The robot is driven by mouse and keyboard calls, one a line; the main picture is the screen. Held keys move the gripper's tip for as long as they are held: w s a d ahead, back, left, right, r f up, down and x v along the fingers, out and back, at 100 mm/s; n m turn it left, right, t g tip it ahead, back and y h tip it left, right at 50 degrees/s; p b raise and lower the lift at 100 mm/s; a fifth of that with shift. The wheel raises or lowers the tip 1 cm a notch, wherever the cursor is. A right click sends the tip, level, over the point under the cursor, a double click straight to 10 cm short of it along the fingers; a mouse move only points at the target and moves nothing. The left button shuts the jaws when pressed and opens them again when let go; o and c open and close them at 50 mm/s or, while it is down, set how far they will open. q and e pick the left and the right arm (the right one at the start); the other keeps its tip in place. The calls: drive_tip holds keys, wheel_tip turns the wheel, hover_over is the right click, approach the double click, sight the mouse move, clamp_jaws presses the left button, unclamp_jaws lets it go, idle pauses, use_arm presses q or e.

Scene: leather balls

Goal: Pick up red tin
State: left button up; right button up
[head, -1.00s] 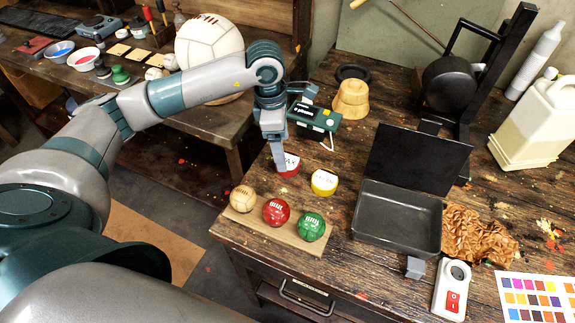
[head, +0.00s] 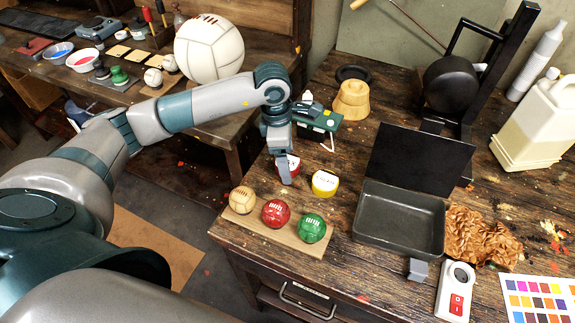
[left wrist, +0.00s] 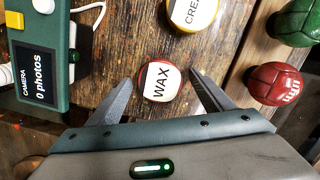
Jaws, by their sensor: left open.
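The red tin (left wrist: 146,93) has a white lid label reading WAX and stands on the wooden table. In the left wrist view it sits between the two spread fingers of my left gripper (left wrist: 162,92), with gaps at both sides. In the head view the red tin (head: 294,166) is partly hidden behind my left gripper (head: 285,172), whose fingers point down at it. The gripper is open and holds nothing. My right gripper is not in view.
A yellow tin (head: 324,183) stands just right of the red tin. A green camera device (head: 318,122) is behind it. A wooden board (head: 290,241) with tan, red and green balls lies in front. A dark tray (head: 400,238) is to the right.

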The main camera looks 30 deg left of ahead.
sight(290, 163)
use_arm(q)
drive_tip(key=c, duration=1.2)
drive_tip(key=shift+r, duration=0.15)
drive_tip(key=shift+r+p, duration=0.3)
drive_tip(key=shift+r, duration=0.3)
drive_tip(key=r, duration=0.1)
drive_tip(key=d+r+p, duration=0.1)
drive_tip(key=r, duration=0.1)
drive_tip(key=shift+r, duration=0.25)
drive_tip(key=d+r+p, duration=0.1)
drive_tip(key=d+r, duration=0.2)
drive_tip(key=d, duration=0.2)
drive_tip(key=s+d+r+p, duration=0.1)
drive_tip(key=d+r, duration=0.2)
drive_tip(key=d, duration=0.2)
drive_tip(key=shift+s+d+p, duration=0.15)
drive_tip(key=shift+d+p, duration=0.15)
drive_tip(key=shift+d, duration=0.05)
